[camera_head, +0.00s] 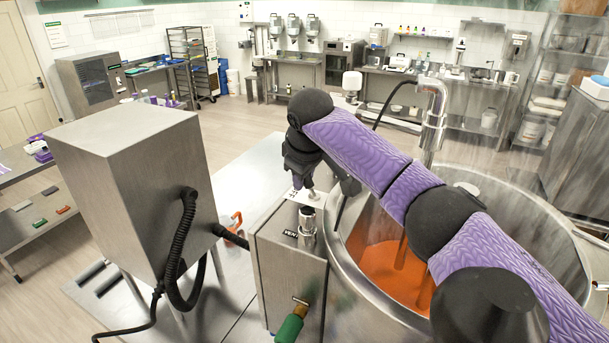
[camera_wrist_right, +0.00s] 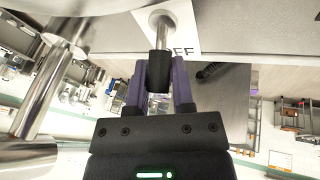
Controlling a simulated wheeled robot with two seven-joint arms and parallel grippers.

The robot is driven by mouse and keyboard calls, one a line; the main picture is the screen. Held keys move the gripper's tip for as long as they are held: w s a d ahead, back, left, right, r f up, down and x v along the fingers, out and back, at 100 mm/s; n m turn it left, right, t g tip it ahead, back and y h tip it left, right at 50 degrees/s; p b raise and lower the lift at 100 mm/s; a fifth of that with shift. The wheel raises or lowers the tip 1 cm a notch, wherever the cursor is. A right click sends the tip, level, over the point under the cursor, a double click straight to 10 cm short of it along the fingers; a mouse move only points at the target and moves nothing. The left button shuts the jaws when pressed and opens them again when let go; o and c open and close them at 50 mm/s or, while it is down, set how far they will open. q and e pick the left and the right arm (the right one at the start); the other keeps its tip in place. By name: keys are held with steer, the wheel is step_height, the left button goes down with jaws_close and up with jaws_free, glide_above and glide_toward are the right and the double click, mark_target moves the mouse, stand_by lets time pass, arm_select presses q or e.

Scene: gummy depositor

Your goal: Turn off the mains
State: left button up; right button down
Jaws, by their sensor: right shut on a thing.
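The mains switch is a short metal lever (camera_wrist_right: 161,36) with a black tip (camera_wrist_right: 158,72), rising from a white plate (camera_wrist_right: 187,30) on which the letters "FF" show. My right gripper (camera_wrist_right: 158,82) is shut on the black tip, with a purple finger on each side. In the head view my right gripper (camera_head: 304,178) points down at the white plate (camera_head: 303,196) on top of the steel box (camera_head: 290,265), and the metal lever shows just below it. The rest of the plate's lettering is hidden, and I cannot tell which way the lever is set. My left gripper is not in view.
A metal knob (camera_head: 307,228) beside a "VENT" label stands close in front of the switch. A steel vat (camera_head: 345,272) with orange liquid (camera_head: 393,275) is right of the box. A steel cabinet (camera_head: 128,160) with a black hose (camera_head: 178,245) stands left. A green handle (camera_head: 289,329) sticks out in front.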

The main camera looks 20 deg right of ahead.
steer(key=shift+c, duration=2.4)
jaws_free()
steer(key=b+v, duration=0.3)
steer(key=v, duration=0.7)
steer(key=shift+f, duration=0.1)
